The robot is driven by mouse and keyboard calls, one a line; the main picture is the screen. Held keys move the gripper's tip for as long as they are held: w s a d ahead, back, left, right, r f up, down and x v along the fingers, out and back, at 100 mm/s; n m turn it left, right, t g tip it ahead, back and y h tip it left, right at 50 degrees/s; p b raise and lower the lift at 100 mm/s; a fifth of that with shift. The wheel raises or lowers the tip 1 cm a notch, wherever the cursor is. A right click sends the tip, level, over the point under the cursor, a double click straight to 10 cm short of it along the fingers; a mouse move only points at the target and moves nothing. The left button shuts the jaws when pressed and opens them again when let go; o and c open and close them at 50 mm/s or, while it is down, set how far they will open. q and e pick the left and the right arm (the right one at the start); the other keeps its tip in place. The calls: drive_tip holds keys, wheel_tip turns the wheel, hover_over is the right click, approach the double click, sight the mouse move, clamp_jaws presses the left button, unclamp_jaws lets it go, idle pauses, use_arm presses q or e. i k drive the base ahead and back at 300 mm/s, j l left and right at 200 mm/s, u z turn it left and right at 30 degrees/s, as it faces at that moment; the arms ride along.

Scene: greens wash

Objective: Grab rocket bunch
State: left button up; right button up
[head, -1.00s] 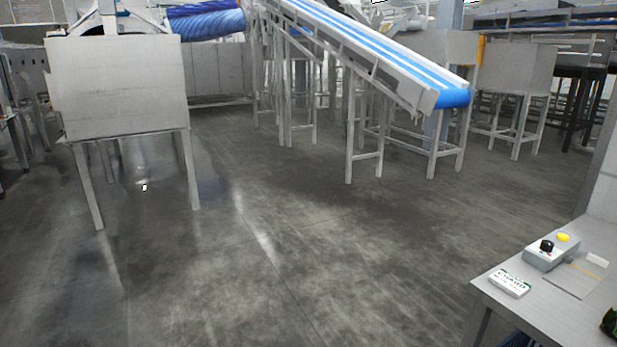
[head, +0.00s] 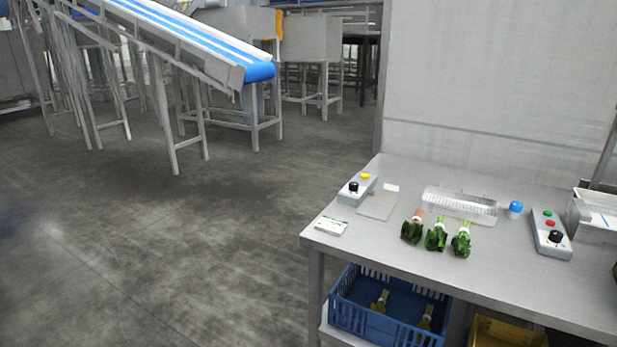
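Three small bunches of greens lie in a row on the steel table (head: 530,292) at the right of the head view. The left bunch (head: 412,230) is dark green with an orange-brown top end. The middle bunch (head: 436,238) and the right bunch (head: 461,242) are brighter green with pale stems. I cannot tell from here which is rocket. More bunches (head: 380,300) lie in a blue crate (head: 388,328) under the table. Neither of my grippers is in view.
A control box (head: 357,190), a white label box (head: 331,226), a clear tray (head: 459,205), a blue-capped item (head: 515,209) and a second control box (head: 551,236) stand on the table. A yellow crate (head: 508,334) sits below. The floor left of the table is clear; a conveyor (head: 200,45) stands behind.

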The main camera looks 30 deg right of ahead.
sight(461, 246)
drive_tip(key=z, duration=2)
drive_tip(key=i+j+u, duration=0.2)
drive_tip(key=i+j, duration=0.2)
drive_tip(key=i, duration=0.25)
